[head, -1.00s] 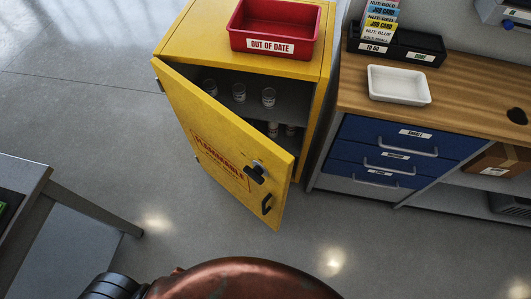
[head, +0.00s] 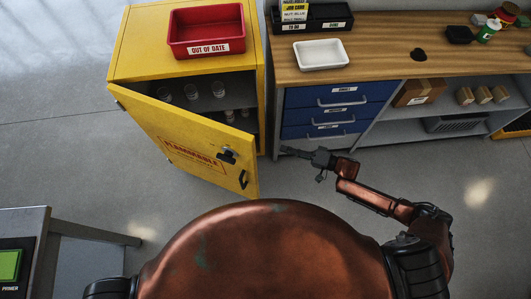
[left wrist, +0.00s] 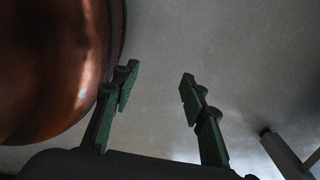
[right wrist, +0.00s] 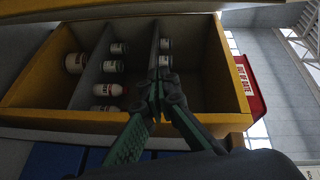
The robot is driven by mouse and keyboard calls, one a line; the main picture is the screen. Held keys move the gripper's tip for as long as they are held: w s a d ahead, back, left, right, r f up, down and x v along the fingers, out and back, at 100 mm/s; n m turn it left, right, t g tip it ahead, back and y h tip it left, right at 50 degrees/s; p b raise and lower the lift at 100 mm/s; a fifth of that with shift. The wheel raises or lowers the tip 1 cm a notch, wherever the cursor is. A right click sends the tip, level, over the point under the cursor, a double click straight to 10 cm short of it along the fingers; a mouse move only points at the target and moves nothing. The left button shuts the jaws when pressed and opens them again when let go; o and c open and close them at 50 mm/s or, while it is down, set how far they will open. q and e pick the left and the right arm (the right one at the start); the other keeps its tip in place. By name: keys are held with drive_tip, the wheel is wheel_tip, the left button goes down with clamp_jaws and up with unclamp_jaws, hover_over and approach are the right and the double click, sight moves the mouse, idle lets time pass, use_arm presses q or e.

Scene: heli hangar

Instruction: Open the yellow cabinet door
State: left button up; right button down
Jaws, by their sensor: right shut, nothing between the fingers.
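The yellow cabinet (head: 189,65) stands at left centre in the head view. Its yellow door (head: 180,130) is partly open, hinged on the left, with a gap showing the shelves inside. The door bears a dark latch (head: 229,155) and a black handle (head: 243,180). My right gripper (head: 284,150) is shut and empty, just right of the door's free edge and apart from it. In the right wrist view its fingertips (right wrist: 160,76) point at the open cabinet front (right wrist: 205,118). My left gripper (left wrist: 158,76) is open and empty over bare floor, outside the head view.
A red bin (head: 207,52) sits on the cabinet. Jars (head: 165,95) stand on its shelves. A wooden-topped workbench (head: 385,65) with blue drawers (head: 338,95) adjoins on the right. A grey table (head: 30,222) is at lower left. Floor before the cabinet is clear.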

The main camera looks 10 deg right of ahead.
wheel_tip(320, 180, up, 7)
drive_tip(key=s+d+g+y+p, duration=0.1)
drive_tip(key=s+d+g+y, duration=0.1)
drive_tip(key=g, duration=0.1)
use_arm(q)
drive_tip(key=shift+s+a+r, duration=0.1)
drive_tip(key=shift+s+r, duration=0.2)
drive_tip(key=shift+s, duration=0.3)
drive_tip(key=shift+s+r, duration=0.3)
drive_tip(key=shift+s, duration=0.25)
use_arm(e)
drive_tip(key=s+a, duration=0.1)
drive_tip(key=a, duration=1)
drive_tip(key=shift+a, duration=0.4)
drive_tip(key=shift+s, duration=0.1)
